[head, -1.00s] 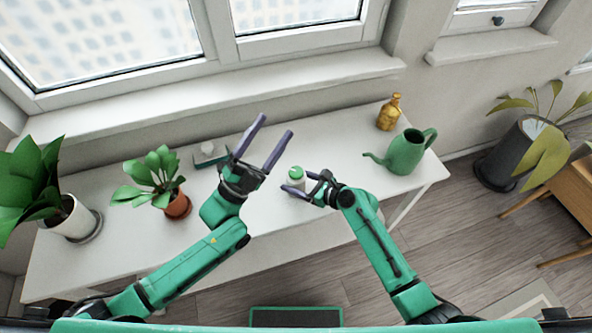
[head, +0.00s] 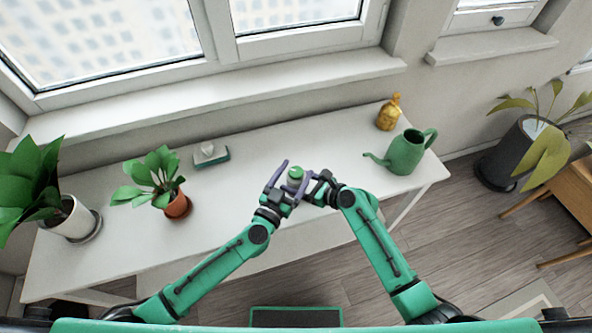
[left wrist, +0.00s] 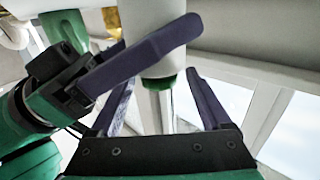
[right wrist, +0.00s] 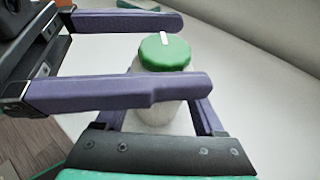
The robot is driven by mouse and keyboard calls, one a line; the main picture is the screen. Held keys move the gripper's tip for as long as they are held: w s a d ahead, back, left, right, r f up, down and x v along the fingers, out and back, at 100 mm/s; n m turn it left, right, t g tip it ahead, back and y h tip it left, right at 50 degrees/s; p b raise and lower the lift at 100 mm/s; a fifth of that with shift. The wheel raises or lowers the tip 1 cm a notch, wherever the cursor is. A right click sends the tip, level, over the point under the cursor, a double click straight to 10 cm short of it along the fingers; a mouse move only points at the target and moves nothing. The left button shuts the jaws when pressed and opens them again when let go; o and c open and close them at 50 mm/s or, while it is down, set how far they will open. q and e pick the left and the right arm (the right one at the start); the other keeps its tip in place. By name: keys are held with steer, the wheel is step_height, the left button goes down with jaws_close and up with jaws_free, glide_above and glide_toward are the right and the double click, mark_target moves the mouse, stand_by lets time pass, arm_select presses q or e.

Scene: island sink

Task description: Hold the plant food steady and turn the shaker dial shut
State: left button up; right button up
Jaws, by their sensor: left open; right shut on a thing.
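The plant food (head: 296,172) is a white shaker with a green dial top, upright near the table's front edge. In the right wrist view, the green dial (right wrist: 165,54) carries a white mark on top. My right gripper (head: 303,185) is shut on the white body; its fingertips are partly hidden. My left gripper (head: 297,169) is open, with one finger on either side of the shaker near the dial. In the right wrist view its near finger crosses in front of the body. Contact with the dial cannot be told. The left wrist view shows the shaker (left wrist: 162,50) inverted.
A green watering can (head: 405,152) and an amber bottle (head: 388,113) stand at the table's right. A sponge holder (head: 211,155) and potted plants (head: 178,206) stand to the left. The white table (head: 245,175) is clear around the grippers.

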arm_select(q)
steer(key=shift+w+d, duration=0.2)
steer(key=shift+w, duration=0.15)
jaws_close()
